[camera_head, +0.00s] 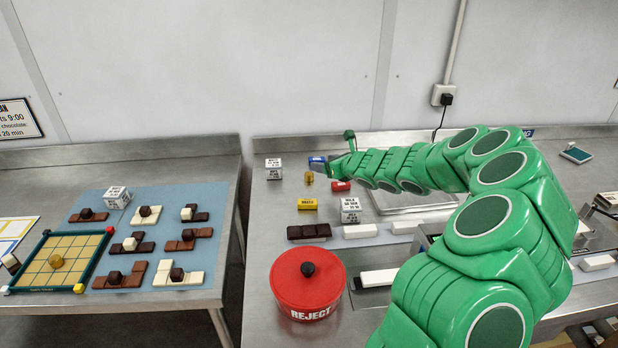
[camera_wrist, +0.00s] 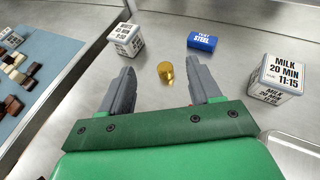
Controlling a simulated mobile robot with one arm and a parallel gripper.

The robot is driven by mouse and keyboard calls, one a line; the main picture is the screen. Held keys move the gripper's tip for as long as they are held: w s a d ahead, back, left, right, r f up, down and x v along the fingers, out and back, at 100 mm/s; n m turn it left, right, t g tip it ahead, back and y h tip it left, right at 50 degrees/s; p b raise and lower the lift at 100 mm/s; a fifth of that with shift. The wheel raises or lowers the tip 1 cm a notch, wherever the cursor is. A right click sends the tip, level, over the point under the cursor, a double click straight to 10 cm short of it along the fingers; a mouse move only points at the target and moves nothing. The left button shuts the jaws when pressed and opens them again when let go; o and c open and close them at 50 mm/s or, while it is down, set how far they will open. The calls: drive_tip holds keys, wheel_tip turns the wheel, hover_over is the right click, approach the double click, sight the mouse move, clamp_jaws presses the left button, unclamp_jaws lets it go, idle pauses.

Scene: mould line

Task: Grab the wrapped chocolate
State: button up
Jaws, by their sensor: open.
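A small gold-wrapped chocolate (camera_head: 309,178) stands on the steel bench at the back left of the right-hand table. In the wrist view the same gold piece (camera_wrist: 165,72) sits upright just beyond the gap between my fingers, slightly right of the middle. My gripper (camera_wrist: 160,68) is open and empty, its two grey fingers apart on either side of it. In the head view my gripper (camera_head: 324,170) is close to the right of the gold piece.
A blue "test steel" block (camera_wrist: 202,42), a white label cube (camera_wrist: 127,40) and a "milk 20 min" cube (camera_wrist: 275,79) stand around the gold piece. A red block (camera_head: 341,186), yellow block (camera_head: 307,204) and red reject pot (camera_head: 308,284) are nearer. Bare steel surrounds the gold piece.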

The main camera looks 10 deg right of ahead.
approach(309, 173)
drive_tip(key=shift+w+a+f, duration=0.2)
drive_tip(key=shift+f, duration=0.1)
drive_tip(key=shift+x, duration=3.75)
drive_tip(key=shift+c, duration=0.3)
drive_tip(key=c, duration=1.1)
drive_tip(key=shift+o, duration=0.2)
drive_tip(key=shift+r, duration=0.15)
